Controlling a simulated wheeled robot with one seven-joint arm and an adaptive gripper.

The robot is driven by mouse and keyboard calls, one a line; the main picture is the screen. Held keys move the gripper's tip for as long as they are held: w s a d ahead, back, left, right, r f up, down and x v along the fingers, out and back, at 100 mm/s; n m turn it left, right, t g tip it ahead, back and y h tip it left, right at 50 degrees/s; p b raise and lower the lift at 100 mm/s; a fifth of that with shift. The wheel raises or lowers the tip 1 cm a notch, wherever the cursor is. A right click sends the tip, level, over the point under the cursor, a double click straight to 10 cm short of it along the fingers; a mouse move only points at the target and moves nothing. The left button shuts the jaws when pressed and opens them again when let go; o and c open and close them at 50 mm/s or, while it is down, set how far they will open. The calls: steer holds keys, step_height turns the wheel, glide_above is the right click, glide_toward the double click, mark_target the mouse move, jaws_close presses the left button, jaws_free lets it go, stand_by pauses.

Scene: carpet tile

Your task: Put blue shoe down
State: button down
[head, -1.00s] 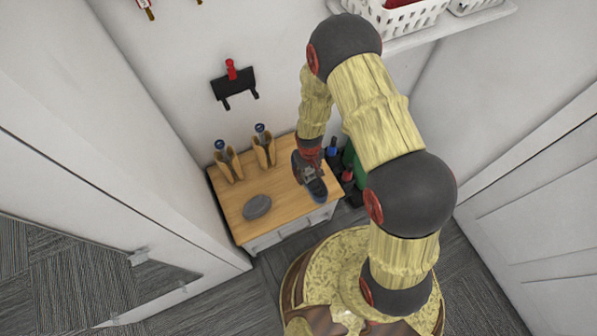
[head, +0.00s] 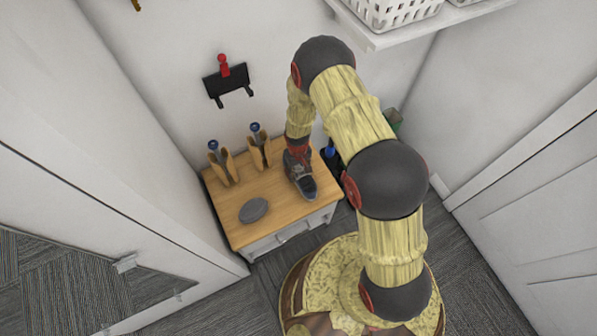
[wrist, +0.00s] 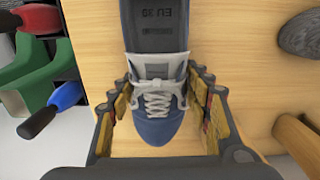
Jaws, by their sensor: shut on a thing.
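The blue shoe (wrist: 158,105) has pale laces and a grey insole. In the wrist view it sits between the two fingers of my gripper (wrist: 160,115), which is shut on it. In the head view the shoe (head: 306,186) is at the right end of the wooden cabinet top (head: 270,215), low over it or on it; I cannot tell if the sole touches. My gripper (head: 298,165) is above the shoe and partly hides it.
A dark grey oval object (head: 253,210) lies at the cabinet's front left. Two wooden holders (head: 221,168) with blue-topped items stand at the back. Bottles, one with a blue cap (head: 330,152), stand right of the cabinet. A shelf (head: 430,25) with white baskets is above.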

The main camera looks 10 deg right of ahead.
steer(key=c, duration=0.9)
jaws_free()
steer(key=shift+f, duration=0.1)
steer(key=d+r+m+t+p, duration=0.1)
steer(key=d+r+p, duration=0.1)
steer(key=r, duration=1.9)
steer(key=d+r+t+p, duration=0.1)
steer(key=d+r+p, duration=0.1)
steer(key=r, duration=1.9)
steer(key=s+d+r+m+t, duration=0.1)
steer(key=s+r, duration=0.5)
steer(key=s, duration=0.1)
steer(key=s+d+r+t, duration=0.1)
steer(key=s+r, duration=0.5)
steer(key=s, duration=0.2)
steer(key=s+d+r+m+t, duration=0.1)
steer(key=s+d+r, duration=0.1)
steer(key=s+r, duration=0.5)
steer(key=shift+s+m+t, duration=0.15)
steer(key=shift+m+t, duration=0.15)
